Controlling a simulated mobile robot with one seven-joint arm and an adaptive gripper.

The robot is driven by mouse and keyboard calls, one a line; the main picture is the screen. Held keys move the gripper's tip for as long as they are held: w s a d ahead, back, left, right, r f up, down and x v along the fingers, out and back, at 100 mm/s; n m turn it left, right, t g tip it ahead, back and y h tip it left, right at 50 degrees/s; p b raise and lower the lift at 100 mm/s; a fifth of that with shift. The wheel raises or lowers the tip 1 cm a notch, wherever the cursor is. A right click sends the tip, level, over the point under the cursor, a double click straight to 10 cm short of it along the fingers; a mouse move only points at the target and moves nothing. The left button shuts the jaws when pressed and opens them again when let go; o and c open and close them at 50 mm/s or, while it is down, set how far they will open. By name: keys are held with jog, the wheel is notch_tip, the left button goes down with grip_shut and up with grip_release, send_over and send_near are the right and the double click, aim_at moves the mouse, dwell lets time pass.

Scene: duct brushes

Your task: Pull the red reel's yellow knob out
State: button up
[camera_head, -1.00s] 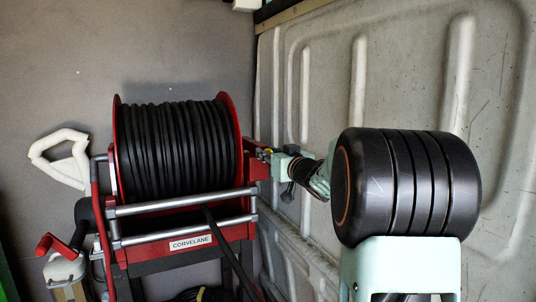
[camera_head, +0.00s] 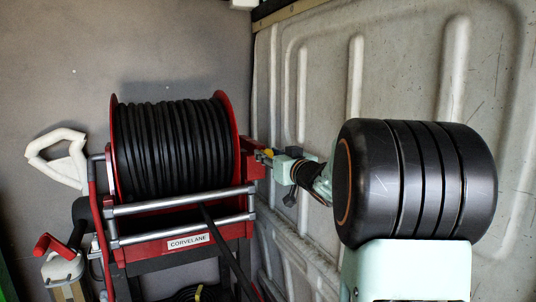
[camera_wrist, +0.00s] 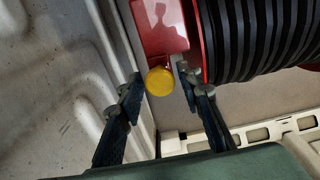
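The red reel (camera_head: 228,150) holds a thick wind of black hose and stands left of my arm; its red side and bracket (camera_wrist: 158,28) show in the wrist view. The round yellow knob (camera_wrist: 160,81) sits at the bracket's lower edge. In the head view only a small bit of yellow (camera_head: 268,153) shows beside my gripper (camera_head: 272,157). In the wrist view my gripper (camera_wrist: 159,74) is open, one finger on each side of the knob, with a visible gap on both sides. The knob's depth between the fingers is hard to judge.
A ribbed light wall panel (camera_head: 400,75) runs close behind and right of my gripper. A silver-railed red frame (camera_head: 180,203) labelled CORVELANE carries the reel. A red-handled crank (camera_head: 62,260) and a white handle (camera_head: 60,158) are at the left.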

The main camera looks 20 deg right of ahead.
jog(key=shift+o, duration=0.4)
jog(key=shift+r, duration=0.1)
jog(key=s, duration=1.2)
jog(key=shift+d, duration=0.2)
jog(key=shift+w, duration=0.1)
